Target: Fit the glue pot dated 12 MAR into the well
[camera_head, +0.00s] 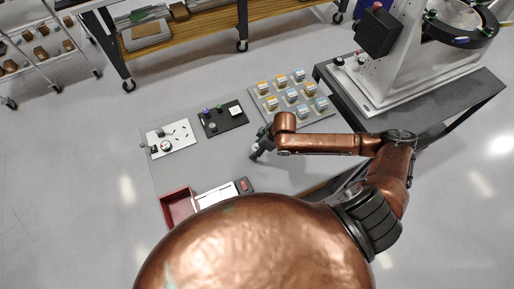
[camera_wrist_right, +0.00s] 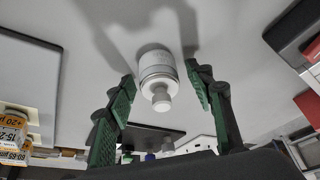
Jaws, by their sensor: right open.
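A white round pot with a narrower cap (camera_wrist_right: 157,75) stands on the grey table in the right wrist view. Faint print is on its side, but I cannot read a date. My right gripper (camera_head: 258,152) is low over the table in the head view. In the right wrist view its green-padded fingers (camera_wrist_right: 160,92) are open on both sides of the pot, with gaps to it. In the head view I cannot make out this pot by the gripper. I cannot tell where the well is. My left gripper is not in view.
A black plate (camera_head: 235,123) with small parts and a white panel (camera_head: 180,145) lie to the left. A grey tray (camera_head: 264,99) holds several labelled blocks behind. A red bin (camera_head: 176,208) is at the front. A dark bench (camera_head: 430,102) with a machine stands right.

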